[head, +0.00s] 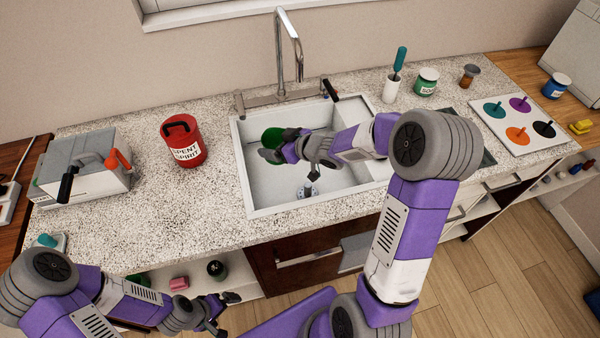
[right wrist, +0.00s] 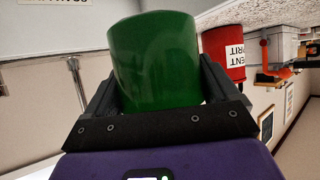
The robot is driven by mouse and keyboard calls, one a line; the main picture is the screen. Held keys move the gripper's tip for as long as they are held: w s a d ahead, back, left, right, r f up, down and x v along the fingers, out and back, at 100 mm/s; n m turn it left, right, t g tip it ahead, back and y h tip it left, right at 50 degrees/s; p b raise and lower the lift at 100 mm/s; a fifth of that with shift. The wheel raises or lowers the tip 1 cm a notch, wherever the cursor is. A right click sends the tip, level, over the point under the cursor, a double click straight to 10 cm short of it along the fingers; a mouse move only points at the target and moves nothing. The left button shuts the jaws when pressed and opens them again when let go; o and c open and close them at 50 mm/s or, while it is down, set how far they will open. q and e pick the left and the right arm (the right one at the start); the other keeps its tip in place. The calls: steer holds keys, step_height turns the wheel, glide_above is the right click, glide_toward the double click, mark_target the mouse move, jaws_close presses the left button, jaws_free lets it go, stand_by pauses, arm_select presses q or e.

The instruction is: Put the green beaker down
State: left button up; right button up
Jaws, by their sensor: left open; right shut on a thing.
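The green beaker (head: 272,137) is in my right gripper (head: 277,150), over the left part of the white sink (head: 240,176). In the right wrist view the beaker (right wrist: 154,62) fills the space between the two dark fingers (right wrist: 155,90), which are shut on its sides. From the head view I cannot tell how high the beaker is above the sink floor. My left gripper (head: 226,312) is open and empty, low in front of the counter near the open shelf.
A red spent spirit can (head: 183,140) stands left of the sink, with a grey box-shaped device (head: 86,167) further left. The speckled counter (head: 180,215) between them and the sink is clear. The tap (head: 289,45) rises behind the sink; a coloured-disc board (head: 518,120) lies right.

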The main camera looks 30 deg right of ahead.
steer(key=shift+n+g+y, duration=0.4)
steer(key=shift+n+y, duration=0.2)
steer(key=shift+n, duration=0.1)
steer(key=d+f+b, duration=0.1)
steer(key=d+f, duration=0.1)
steer(key=f, duration=0.2)
steer(key=w+d+f, duration=0.1)
steer(key=d+f, duration=0.2)
steer(key=f, duration=0.1)
steer(key=d+f+b, duration=0.1)
steer(key=d+f, duration=0.2)
steer(key=f, duration=0.1)
steer(key=shift+w+d+f+b, duration=0.15)
steer(key=shift+d+f+b, duration=0.05)
steer(key=shift+b, duration=0.15)
steer(key=shift+f+b, duration=0.7)
steer(key=shift+f, duration=1.35)
steer(key=shift+f, duration=0.1)
steer(key=o, duration=0.9)
steer(key=p+v, duration=0.2)
steer(key=v, duration=0.4)
steer(key=shift+r, duration=0.2)
steer(key=shift+s+d+r, duration=0.2)
steer(key=shift+s+d, duration=0.1)
steer(key=shift+s, duration=0.35)
